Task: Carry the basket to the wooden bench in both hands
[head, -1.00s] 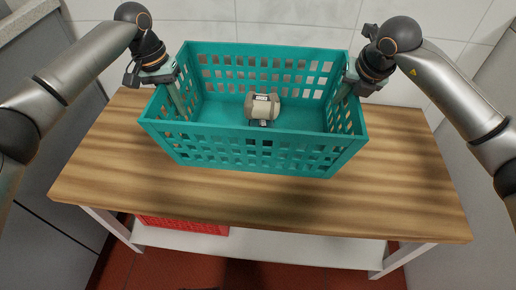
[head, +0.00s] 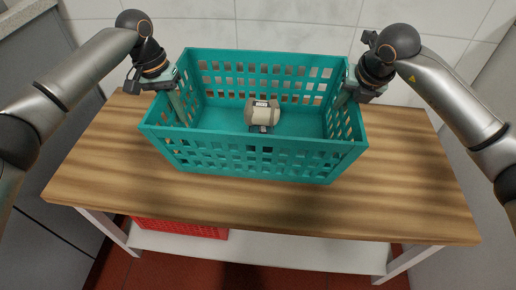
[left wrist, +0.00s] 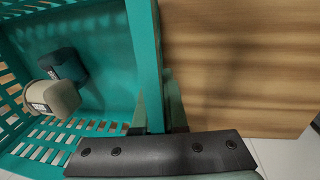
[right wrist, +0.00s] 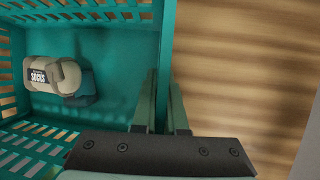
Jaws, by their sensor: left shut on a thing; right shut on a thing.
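The teal basket (head: 250,150) is over the wooden bench (head: 115,175), upright, with its long side facing me. I cannot tell whether its base touches the bench top. My left gripper (head: 177,95) is shut on the basket's left end wall at the rim. My right gripper (head: 346,93) is shut on the right end wall at the rim. The wrist views show the rim between the fingers of the left gripper (left wrist: 156,112) and the right gripper (right wrist: 160,112). Inside the basket lie a beige sock bundle (head: 265,113) with a label and a dark bundle (left wrist: 65,65) beside it.
A tiled wall (head: 290,30) stands behind the bench. Bare wood shows in front of the basket and at both its ends. A red basket (head: 185,228) is under the bench, by the white lower shelf (head: 290,254). A grey counter (head: 25,22) is at the far left.

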